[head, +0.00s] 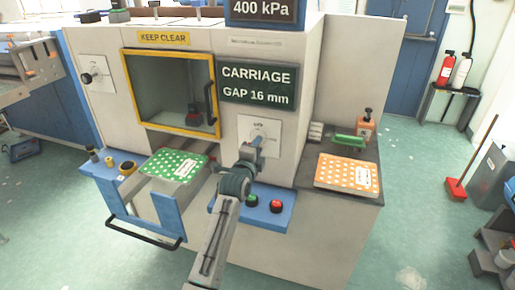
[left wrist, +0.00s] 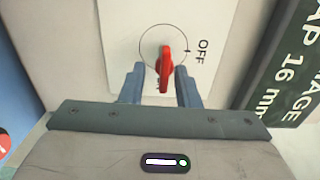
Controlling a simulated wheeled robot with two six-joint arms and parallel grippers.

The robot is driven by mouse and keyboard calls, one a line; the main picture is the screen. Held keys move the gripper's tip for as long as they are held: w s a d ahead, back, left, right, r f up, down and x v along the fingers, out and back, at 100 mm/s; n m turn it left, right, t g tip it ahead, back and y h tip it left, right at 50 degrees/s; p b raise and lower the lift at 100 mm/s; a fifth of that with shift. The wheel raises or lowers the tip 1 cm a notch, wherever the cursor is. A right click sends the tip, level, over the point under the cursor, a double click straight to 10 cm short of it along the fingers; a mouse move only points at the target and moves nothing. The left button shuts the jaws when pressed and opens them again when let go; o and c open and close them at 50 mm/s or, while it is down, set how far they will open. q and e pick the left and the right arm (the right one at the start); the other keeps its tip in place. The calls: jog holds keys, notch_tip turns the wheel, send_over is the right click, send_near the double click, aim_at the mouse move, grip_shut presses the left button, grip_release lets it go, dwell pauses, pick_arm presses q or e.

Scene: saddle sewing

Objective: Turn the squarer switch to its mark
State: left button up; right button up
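The red switch knob (left wrist: 166,70) sits on a white plate (left wrist: 225,22) inside a thin drawn circle. In the left wrist view its long axis runs roughly up and down the picture. A short dark tick (left wrist: 188,50) crosses the circle on the right, near the word OFF. My left gripper (left wrist: 160,72) is open, its blue-grey fingers on either side of the knob's lower part with gaps visible. In the head view my left gripper (head: 250,148) is in front of the plate (head: 272,128) and hides the knob. My right gripper is not in view.
The CARRIAGE GAP 16 mm sign (head: 257,83) hangs just above the plate. Below is a blue ledge with green and red buttons (head: 277,205). A yellow-framed window (head: 172,90) and a black knob (head: 87,77) are to the left. An orange dotted pad (head: 345,172) lies right.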

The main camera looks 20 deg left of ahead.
pick_arm(q)
jog(key=shift+s+d, duration=0.1)
jog(key=shift+s, duration=0.05)
jog(key=s+b, duration=0.3)
jog(key=s, duration=0.7)
jog(key=shift+s+a, duration=0.25)
jog(key=shift+s, duration=0.05)
